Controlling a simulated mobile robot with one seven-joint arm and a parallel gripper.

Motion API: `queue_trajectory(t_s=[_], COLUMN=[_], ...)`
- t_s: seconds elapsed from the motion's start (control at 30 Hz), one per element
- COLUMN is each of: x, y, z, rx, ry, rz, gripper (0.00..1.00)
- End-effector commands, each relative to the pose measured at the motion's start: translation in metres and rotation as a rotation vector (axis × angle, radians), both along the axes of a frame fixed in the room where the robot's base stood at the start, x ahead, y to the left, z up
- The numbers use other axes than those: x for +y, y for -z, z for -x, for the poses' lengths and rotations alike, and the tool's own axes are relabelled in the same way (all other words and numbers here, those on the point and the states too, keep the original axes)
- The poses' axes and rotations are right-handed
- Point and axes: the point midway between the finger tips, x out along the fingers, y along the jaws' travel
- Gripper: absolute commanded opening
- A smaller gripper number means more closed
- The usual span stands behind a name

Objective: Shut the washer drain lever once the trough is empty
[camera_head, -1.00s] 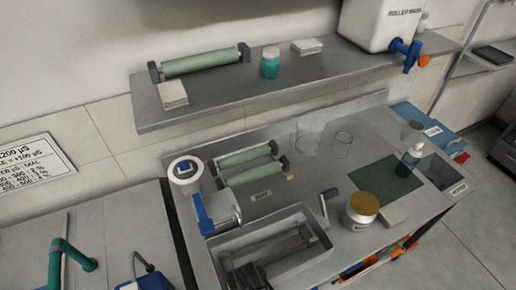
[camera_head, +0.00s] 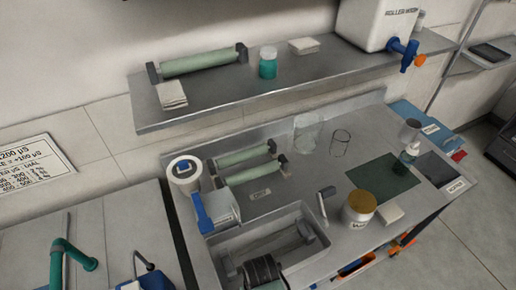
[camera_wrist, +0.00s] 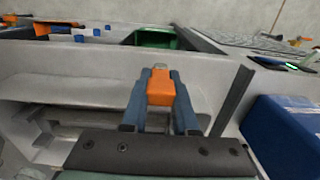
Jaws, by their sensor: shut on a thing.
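In the wrist view, my gripper (camera_wrist: 160,92) is shut on an orange block-like handle (camera_wrist: 160,84), which looks like the drain lever. The handle lies between the two blue-grey fingers; its lower part is hidden. In the head view, the washer trough (camera_head: 222,243) is a grey metal basin at the lower middle. I see no clear liquid surface in it, but its floor is partly hidden. A dark ribbed round part, probably of my arm, covers its near end. The gripper's fingers and the held handle cannot be made out in the head view.
A jar with a gold lid (camera_head: 361,204) stands right of the trough. Green rollers (camera_head: 247,164) lie behind it, and a white tub (camera_head: 184,173) stands behind left. A shelf (camera_head: 300,76) runs above. A blue block (camera_wrist: 285,135) is close on the wrist view's right.

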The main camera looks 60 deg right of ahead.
Motion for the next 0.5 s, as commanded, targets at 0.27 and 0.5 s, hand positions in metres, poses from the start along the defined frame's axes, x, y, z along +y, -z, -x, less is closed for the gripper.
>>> queue_trajectory(t_s=[0.27,0.5], x=[-0.0002,-0.0002], y=[-0.0003,-0.0002], z=[-0.0013,-0.0008], rx=[-0.003,-0.002], ry=[0.001,0.001], rz=[0.001,0.001], gripper=[0.42,0.57])
